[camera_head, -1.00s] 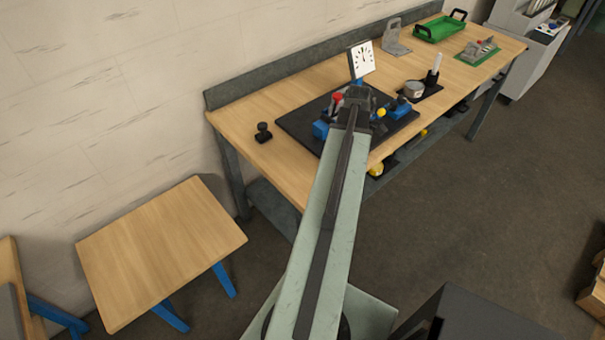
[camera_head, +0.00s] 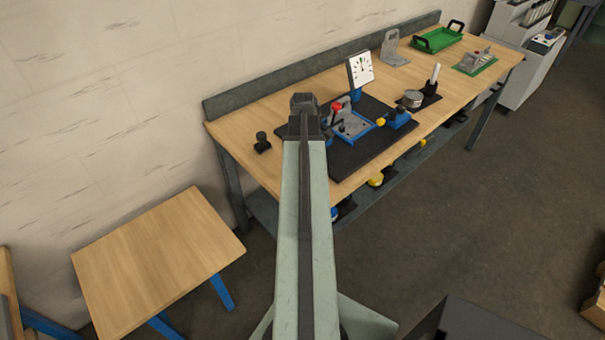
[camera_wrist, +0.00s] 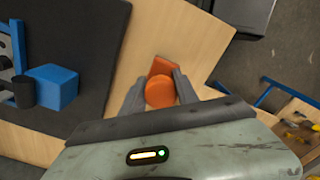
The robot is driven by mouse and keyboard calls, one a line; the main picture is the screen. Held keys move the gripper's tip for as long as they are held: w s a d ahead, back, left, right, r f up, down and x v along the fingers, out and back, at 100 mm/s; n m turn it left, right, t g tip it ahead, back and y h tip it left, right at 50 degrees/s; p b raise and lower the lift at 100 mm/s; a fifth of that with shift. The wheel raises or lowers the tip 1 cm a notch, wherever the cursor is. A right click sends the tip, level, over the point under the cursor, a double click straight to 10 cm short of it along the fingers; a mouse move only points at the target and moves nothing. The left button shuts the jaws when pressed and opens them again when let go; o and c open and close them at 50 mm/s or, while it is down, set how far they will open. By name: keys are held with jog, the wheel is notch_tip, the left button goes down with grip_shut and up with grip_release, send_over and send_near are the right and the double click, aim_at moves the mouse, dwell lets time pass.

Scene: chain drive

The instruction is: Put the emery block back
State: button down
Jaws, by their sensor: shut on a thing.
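My gripper (camera_wrist: 160,93) is shut on an orange piece with a round knob (camera_wrist: 159,92), which I take to be the emery block. A flat orange part (camera_wrist: 162,66) shows just beyond the knob; I cannot tell whether it belongs to the held piece or lies below it. In the head view my gripper (camera_head: 304,104) is over the left part of the workbench (camera_head: 240,120), left of the blue fixture (camera_head: 352,128), and the held piece is hidden there. Whether it touches the bench is unclear.
A black mat (camera_head: 350,158) bears the blue fixture, and a dial (camera_head: 360,68) stands behind it. A small black knobbed object (camera_head: 262,142) stands left of my gripper. A green tray (camera_head: 438,40) is at the far end. A blue block (camera_wrist: 52,87) shows in the wrist view.

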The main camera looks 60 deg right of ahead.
jog(key=f+b, duration=0.4)
jog(key=shift+w+a, duration=0.1)
jog(key=shift+w, duration=0.25)
jog(key=shift+r, duration=0.25)
jog(key=shift+f, duration=0.25)
jog(key=c, duration=0.9)
grip_release()
jog(key=shift+r, duration=0.1)
jog(key=shift+r, duration=0.1)
notch_tip(320, 180, up, 12)
jog(key=p, duration=1.2)
jog(key=shift+w+r+p, duration=0.15)
jog(key=shift+p, duration=0.25)
